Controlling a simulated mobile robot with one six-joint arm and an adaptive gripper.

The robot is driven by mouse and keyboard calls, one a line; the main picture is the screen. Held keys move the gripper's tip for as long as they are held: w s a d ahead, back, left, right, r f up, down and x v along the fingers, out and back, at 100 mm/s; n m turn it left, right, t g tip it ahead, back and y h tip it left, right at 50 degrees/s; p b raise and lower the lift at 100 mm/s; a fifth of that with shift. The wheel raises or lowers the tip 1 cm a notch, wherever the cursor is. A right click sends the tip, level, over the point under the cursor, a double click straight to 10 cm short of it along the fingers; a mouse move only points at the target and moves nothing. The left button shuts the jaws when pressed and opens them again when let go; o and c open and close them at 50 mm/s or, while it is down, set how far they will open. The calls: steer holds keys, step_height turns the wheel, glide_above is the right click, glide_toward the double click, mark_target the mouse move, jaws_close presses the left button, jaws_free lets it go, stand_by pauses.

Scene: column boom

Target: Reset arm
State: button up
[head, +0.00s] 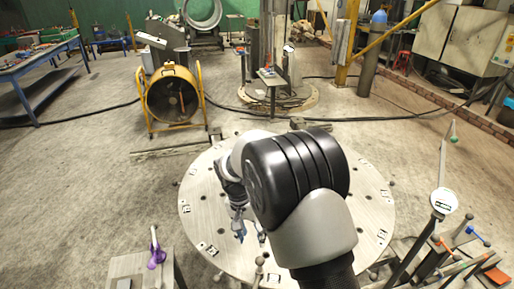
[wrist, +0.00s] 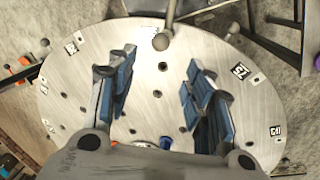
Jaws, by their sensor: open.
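My gripper (wrist: 158,92) is open and empty in the wrist view, its two blue-padded fingers wide apart above a round metal table (wrist: 70,95). In the head view my gripper (head: 249,234) shows only in part, low over the round table (head: 205,205). My arm's large black joint and grey link hide much of the table's middle and right there. The table top has several holes and numbered labels.
A purple object (head: 156,250) stands on a small stand at the lower left. A gauge on a stand (head: 444,200) and several clamps are at the right. A yellow-framed fan (head: 171,97) stands behind. Black cables cross the floor.

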steer(key=s+d+r+t, duration=0.1)
steer(key=s+d+r, duration=0.2)
steer(key=r, duration=0.3)
steer(key=s+d+r+n+y, duration=0.1)
steer(key=s+d+r, duration=0.25)
steer(key=r, duration=0.25)
steer(key=s+d+r+t, duration=0.1)
steer(key=s+d+r, duration=0.1)
steer(key=d+r, duration=0.3)
steer(key=s+d+r+n+t, duration=0.1)
steer(key=s+d+r, duration=0.1)
steer(key=s, duration=0.7)
steer(key=s+d+r+n+t+y, duration=0.1)
steer(key=s+d+r+t, duration=0.1)
steer(key=s, duration=0.7)
steer(key=shift+s+d+r+n+b, duration=0.15)
steer(key=shift+d+r+n+b, duration=0.25)
steer(key=shift+d, duration=0.3)
steer(key=shift+f, duration=0.15)
